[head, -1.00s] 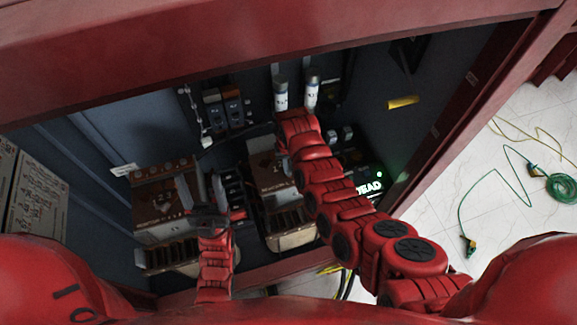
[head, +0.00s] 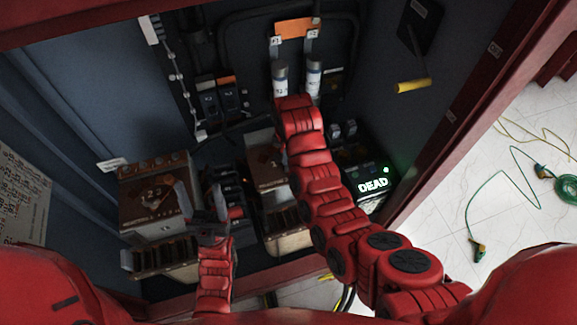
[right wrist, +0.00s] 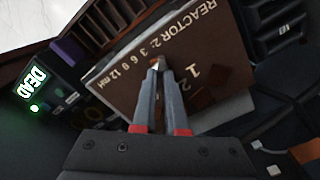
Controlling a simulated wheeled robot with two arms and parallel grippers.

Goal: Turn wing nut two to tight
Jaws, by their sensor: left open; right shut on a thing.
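In the right wrist view my right gripper (right wrist: 159,68) is shut on a small copper-coloured wing nut (right wrist: 157,60) at the face of the brown reactor box (right wrist: 130,82). The fingertips hide most of the nut, and I cannot read its number or how tight it is. The box is printed "REACTOR 2: 3 6 9 12 mH", with a large "1" and "2" beside it. In the head view my right arm covers the right gripper and part of this box (head: 264,160). My left gripper (head: 201,192) is open and empty in front of the left brown box (head: 152,195).
A unit with a lit "DEAD" display (head: 373,185) stands to the right of my right arm. Two white-grey cylinders (head: 280,78) rise above it under an orange plate (head: 297,28). The red cabinet frame (head: 465,100) bounds the right side. A green cable (head: 512,150) lies on the floor outside.

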